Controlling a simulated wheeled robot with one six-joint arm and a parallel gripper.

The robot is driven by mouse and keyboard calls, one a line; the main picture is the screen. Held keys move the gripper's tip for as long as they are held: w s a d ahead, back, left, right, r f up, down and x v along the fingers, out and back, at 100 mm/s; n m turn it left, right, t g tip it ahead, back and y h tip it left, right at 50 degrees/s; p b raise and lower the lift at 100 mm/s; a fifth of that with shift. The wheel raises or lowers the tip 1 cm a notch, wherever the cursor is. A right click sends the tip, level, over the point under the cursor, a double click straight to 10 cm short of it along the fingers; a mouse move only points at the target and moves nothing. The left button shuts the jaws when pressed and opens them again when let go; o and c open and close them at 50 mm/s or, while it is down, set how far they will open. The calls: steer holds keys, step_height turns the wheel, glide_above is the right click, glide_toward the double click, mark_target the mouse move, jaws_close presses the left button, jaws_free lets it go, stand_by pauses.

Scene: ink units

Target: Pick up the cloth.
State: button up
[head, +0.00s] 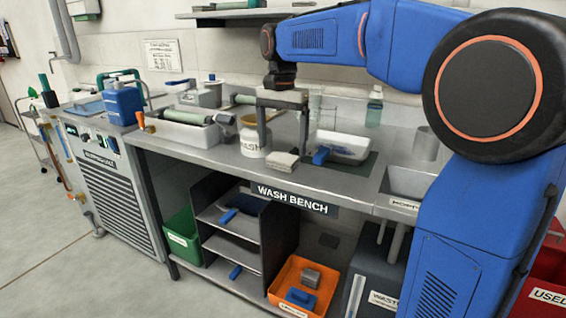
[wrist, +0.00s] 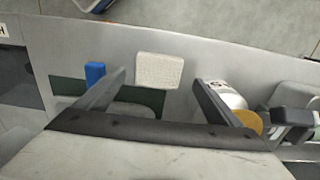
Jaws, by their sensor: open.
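The cloth (head: 282,163) is a small folded pale grey pad lying on the bench top near its front edge, above the WASH BENCH sign. In the wrist view the cloth (wrist: 160,69) is off-white with a woven texture. My gripper (head: 284,145) is open and points down, its two fingers apart. In the wrist view my gripper (wrist: 159,82) has its fingertips to either side of the cloth, which shows between and partly beyond them. Nothing is held. I cannot tell the exact height of the fingertips above the bench.
A white jar (head: 252,142) marked WASH stands left of the cloth. A blue handle (head: 321,155) and a white basin (head: 345,148) on a dark green mat (head: 350,169) are to the right. A white tray (head: 184,133) with rollers stands further left. The front bench strip (wrist: 210,48) is clear.

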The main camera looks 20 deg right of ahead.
mark_target(283, 157)
steer(key=shift+s+d+f, duration=0.1)
steer(key=shift+s+f, duration=0.05)
steer(key=shift+f, duration=1.55)
steer(key=c, duration=1.2)
steer(key=shift+o, duration=0.2)
step_height(283, 157, up, 10)
steer(key=shift+o, duration=0.5)
